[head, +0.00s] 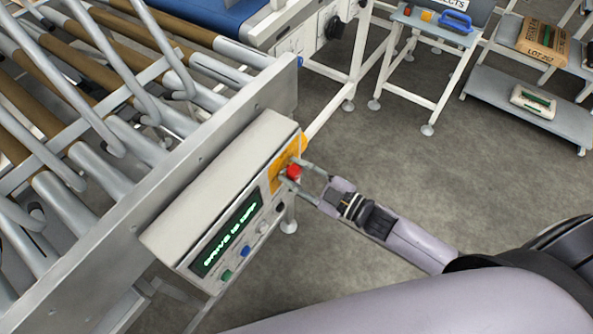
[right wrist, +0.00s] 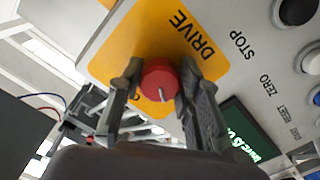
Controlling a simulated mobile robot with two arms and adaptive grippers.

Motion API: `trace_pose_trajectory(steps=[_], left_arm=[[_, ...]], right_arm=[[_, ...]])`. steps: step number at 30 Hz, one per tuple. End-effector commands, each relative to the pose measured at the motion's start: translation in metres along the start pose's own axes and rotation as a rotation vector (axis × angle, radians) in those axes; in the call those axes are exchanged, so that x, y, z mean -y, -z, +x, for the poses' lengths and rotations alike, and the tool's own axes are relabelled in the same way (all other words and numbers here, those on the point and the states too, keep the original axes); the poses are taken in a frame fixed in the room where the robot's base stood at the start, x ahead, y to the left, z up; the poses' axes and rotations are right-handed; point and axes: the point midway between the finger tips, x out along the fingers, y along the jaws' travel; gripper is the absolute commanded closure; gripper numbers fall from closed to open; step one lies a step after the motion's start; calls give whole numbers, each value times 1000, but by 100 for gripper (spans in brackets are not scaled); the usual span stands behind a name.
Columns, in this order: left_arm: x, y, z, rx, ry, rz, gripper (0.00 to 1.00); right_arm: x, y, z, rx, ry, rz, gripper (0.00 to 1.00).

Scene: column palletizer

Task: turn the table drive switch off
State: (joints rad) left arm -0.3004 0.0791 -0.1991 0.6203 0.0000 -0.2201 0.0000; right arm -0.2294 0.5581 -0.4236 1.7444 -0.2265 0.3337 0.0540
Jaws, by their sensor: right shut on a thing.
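The table drive switch is a red round knob (head: 293,171) on a yellow patch (head: 279,174) of the grey control box (head: 212,200) beside the roller table. In the right wrist view the red knob (right wrist: 159,80) has a pale pointer line toward the picture's bottom, and the yellow patch (right wrist: 147,35) reads "DRIVE". My right gripper (head: 300,173) is shut on the knob, one finger on each side. A display (head: 227,233) shows green text beginning with "DRIVE"; the last word looks like "OFF" but is blurred. My left gripper is not in view.
A green button (head: 227,275) and a blue button (head: 245,251) sit beneath the display. The roller table's metal side rail (head: 190,160) runs behind the box. A small stand (head: 437,28) and a shelf (head: 500,97) stand at upper right. The floor between is clear.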

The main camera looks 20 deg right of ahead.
Motion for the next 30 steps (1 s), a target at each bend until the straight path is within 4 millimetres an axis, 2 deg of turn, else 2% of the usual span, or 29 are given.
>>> trace_pose_trajectory(steps=[15, 30], left_arm=[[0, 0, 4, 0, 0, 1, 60], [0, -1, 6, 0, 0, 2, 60]], right_arm=[[0, 0, 0, 0, -1, -431, 96], [0, 0, 0, 1, 0, -587, 96]])
